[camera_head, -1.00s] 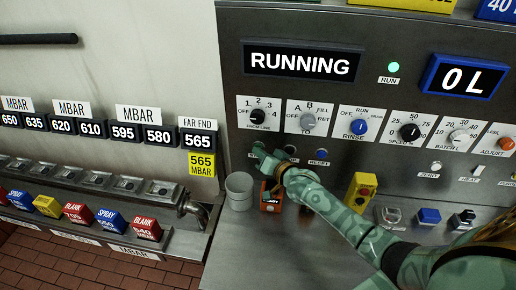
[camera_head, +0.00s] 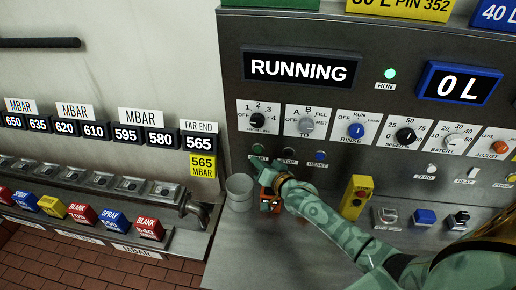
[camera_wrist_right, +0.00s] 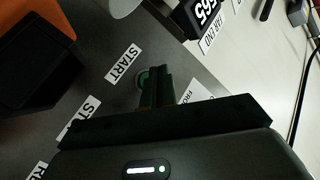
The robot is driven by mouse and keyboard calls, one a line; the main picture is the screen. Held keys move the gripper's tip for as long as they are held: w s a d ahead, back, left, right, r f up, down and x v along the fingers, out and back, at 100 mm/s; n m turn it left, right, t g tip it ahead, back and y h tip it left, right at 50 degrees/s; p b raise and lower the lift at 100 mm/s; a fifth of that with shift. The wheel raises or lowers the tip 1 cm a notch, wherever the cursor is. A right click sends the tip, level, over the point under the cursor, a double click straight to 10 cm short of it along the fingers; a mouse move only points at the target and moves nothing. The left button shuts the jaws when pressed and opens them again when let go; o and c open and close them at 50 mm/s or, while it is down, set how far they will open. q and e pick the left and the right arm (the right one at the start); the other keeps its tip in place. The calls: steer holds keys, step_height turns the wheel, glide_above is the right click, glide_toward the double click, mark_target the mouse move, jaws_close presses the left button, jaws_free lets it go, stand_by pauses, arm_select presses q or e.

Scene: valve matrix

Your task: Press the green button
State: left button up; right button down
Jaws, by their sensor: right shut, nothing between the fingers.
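The green button (camera_head: 257,148) is on the grey panel above a START label (camera_head: 259,160), at the left of a row of buttons. My right gripper (camera_head: 263,167) is just below and in front of it in the head view, with the button's face showing above it. In the right wrist view my gripper (camera_wrist_right: 160,72) is shut and empty. Its fingers partly hide a round greenish button beside the START label (camera_wrist_right: 123,64). I cannot tell whether they touch it. My left gripper is not in view.
A dark STOP button (camera_head: 289,152) and a blue button (camera_head: 320,155) sit to the right. The display (camera_head: 299,68) reads RUNNING, and the run light (camera_head: 390,73) glows green. A grey cup (camera_head: 240,192) and an orange device (camera_head: 270,201) stand below. A yellow box (camera_head: 357,196) is further right.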

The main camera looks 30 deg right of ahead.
steer(key=s+a+p, duration=0.1)
steer(key=s+a, duration=0.1)
steer(key=s, duration=0.1)
steer(key=shift+p, duration=0.4)
steer(key=shift+w, duration=0.1)
stand_by(1.1)
